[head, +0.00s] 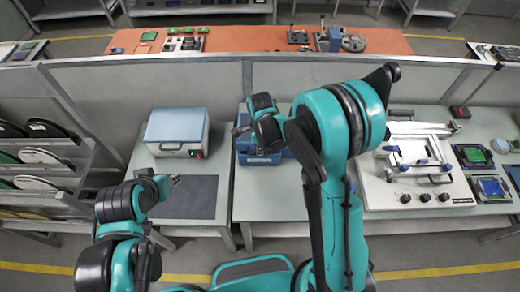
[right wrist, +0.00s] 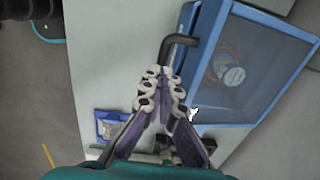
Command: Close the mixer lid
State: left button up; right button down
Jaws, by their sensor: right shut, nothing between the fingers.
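The mixer looks to be the blue box (head: 256,156) on the middle table, mostly hidden behind my right arm in the head view. In the right wrist view, its blue frame (right wrist: 222,72) surrounds a clear window with a round thing behind it. I cannot tell how far the lid is closed. My right gripper (head: 240,130) is over the mixer's left side. In the right wrist view, its fingers (right wrist: 165,76) are together and empty, near a black bent bar (right wrist: 178,46) at the mixer's edge. My left gripper (head: 173,180) is over the left table, its fingers too small to judge.
A blue-topped box (head: 177,130) with a red switch and a dark mat (head: 190,197) are on the left table. A white fixture (head: 420,172) and green boards (head: 473,155) are on the right. A rack (head: 40,165) stands far left. A small blue-edged packet (right wrist: 115,127) lies near the mixer.

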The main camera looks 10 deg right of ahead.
jog(key=shift+f, duration=0.1)
jog(key=f+b, duration=0.1)
jog(key=s+f+b, duration=0.1)
jog(key=b, duration=0.1)
jog(key=f+b, duration=0.1)
jog(key=shift+s+a+f, duration=0.15)
jog(key=shift+s+f, duration=0.1)
jog(key=shift+f, duration=0.1)
